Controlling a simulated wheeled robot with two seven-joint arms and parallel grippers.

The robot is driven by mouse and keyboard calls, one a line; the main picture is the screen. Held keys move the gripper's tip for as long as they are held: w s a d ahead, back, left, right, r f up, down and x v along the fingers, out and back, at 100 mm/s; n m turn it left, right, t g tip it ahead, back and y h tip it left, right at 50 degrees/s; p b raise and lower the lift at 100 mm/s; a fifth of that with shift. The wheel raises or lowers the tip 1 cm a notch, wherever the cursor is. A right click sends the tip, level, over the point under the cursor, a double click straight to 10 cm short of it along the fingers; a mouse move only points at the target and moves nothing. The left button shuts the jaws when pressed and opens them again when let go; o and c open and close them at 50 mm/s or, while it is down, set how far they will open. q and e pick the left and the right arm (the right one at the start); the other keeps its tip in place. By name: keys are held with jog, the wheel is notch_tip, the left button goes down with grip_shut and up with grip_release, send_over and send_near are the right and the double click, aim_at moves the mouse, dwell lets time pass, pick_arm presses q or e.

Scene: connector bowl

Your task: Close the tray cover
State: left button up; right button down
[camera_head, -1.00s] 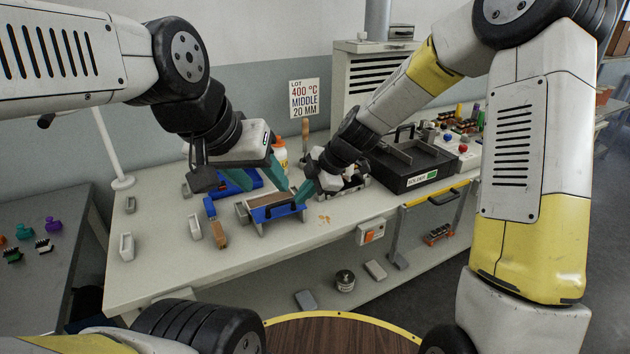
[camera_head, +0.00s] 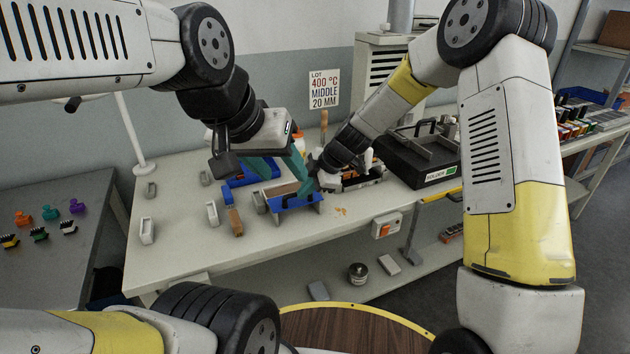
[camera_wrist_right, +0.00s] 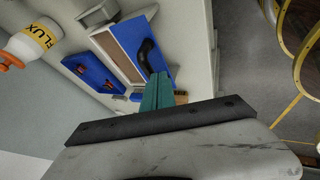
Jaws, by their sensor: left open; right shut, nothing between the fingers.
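A small blue tray (camera_head: 292,202) with a tan inside sits on the bench, its blue front panel facing me. I cannot tell for certain which part is the cover. My right gripper (camera_head: 306,187) is shut and empty, at the tray's right end. My left gripper (camera_head: 282,172) is open and empty, above and behind the tray.
A second blue holder (camera_head: 240,180) lies behind the tray; the wrist view shows red parts in it (camera_wrist_right: 107,86). A flux bottle (camera_wrist_right: 30,42) stands nearby. A black solder box (camera_head: 415,160) is at right. Small grey blocks and a brown-ended piece (camera_head: 235,221) lie at left.

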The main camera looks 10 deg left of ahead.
jog(key=w+a, duration=0.1)
jog(key=w, duration=0.1)
jog(key=w+a, duration=0.1)
jog(key=w, duration=0.1)
jog(key=w+a, duration=0.2)
jog(key=shift+w+a, duration=0.15)
jog(key=shift+w, duration=0.15)
jog(key=shift+r, duration=0.1)
